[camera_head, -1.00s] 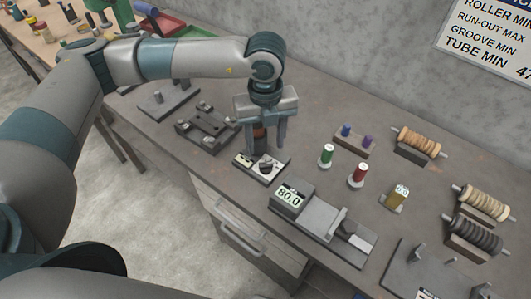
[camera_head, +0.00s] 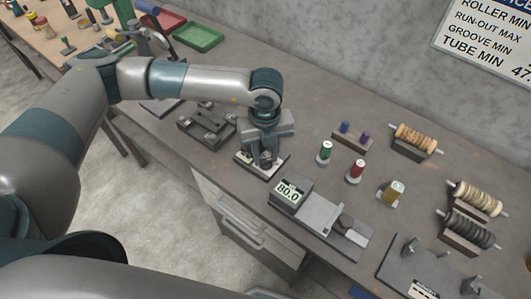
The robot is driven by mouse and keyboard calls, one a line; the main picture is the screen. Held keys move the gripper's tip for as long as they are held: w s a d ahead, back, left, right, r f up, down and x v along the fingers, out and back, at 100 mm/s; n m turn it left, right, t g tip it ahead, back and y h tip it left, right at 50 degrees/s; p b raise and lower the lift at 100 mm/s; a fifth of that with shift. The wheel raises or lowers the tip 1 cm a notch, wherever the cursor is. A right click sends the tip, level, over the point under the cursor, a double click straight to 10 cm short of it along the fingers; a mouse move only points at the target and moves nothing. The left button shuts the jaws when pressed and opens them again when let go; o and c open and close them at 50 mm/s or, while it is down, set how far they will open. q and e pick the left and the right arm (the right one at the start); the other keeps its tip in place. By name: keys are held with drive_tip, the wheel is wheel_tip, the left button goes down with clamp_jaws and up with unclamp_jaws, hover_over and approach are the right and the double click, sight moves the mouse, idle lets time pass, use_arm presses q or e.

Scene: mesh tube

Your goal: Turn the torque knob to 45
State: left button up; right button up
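The torque knob is a small dark knob on a pale plate (camera_head: 246,160) near the bench's front edge, mostly hidden by my gripper. My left gripper (camera_head: 264,160) points down over this plate, its fingers low around the knob. I cannot tell whether the fingers touch the knob or how far apart they are. The knob's pointer and scale cannot be read. My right gripper is not in view.
A grey device with a display reading 80.0 (camera_head: 289,193) stands just right of the plate. Green (camera_head: 325,152) and red (camera_head: 355,171) spools stand behind it. A dark fixture (camera_head: 207,126) lies left of the gripper.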

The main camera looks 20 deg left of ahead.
use_arm(q)
drive_tip(key=c, duration=0.4)
drive_tip(key=shift+f+b, duration=0.15)
drive_tip(key=shift+b, duration=0.2)
drive_tip(key=m+b, duration=0.3)
drive_tip(key=b, duration=0.2)
drive_tip(key=shift+w+f+m+b, duration=0.1)
drive_tip(key=shift+f+m+b, duration=0.05)
drive_tip(key=shift+m+b, duration=0.2)
drive_tip(key=shift+r+m+b, duration=0.25)
drive_tip(key=shift+m+b, duration=0.2)
drive_tip(key=shift+b, duration=0.2)
drive_tip(key=o, duration=1.1)
drive_tip(key=shift+c, duration=0.2)
drive_tip(key=shift+r, duration=0.1)
